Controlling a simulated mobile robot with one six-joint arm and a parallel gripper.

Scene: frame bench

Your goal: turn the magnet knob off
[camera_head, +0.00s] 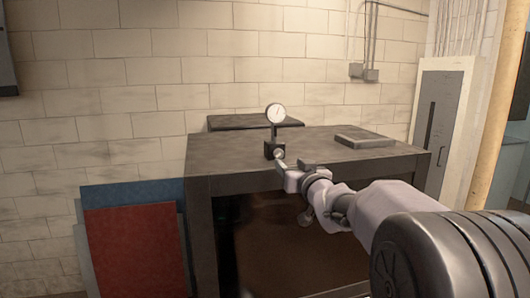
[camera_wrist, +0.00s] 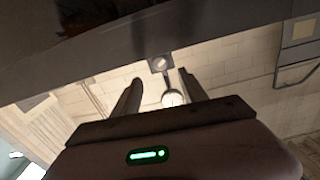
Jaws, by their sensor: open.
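A dial gauge (camera_head: 276,113) with a white round face stands on a post above a small black magnet base (camera_head: 268,149) near the bench's front edge. A pale round knob (camera_head: 279,155) shows on the base's front. The knob also shows in the wrist view (camera_wrist: 160,63), between and just beyond my fingertips; its pointing direction is too small to tell. My gripper (camera_head: 283,166) is in front of and slightly below the base. In the wrist view my gripper (camera_wrist: 159,77) is open with nothing between its fingers. Whether a fingertip touches the knob I cannot tell.
The dark bench (camera_head: 230,152) carries a flat grey plate (camera_head: 364,141) at its right. Red (camera_head: 135,250) and blue (camera_head: 130,192) panels lean at its left. A brick wall (camera_head: 150,80) stands behind. The bench top between base and plate is clear.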

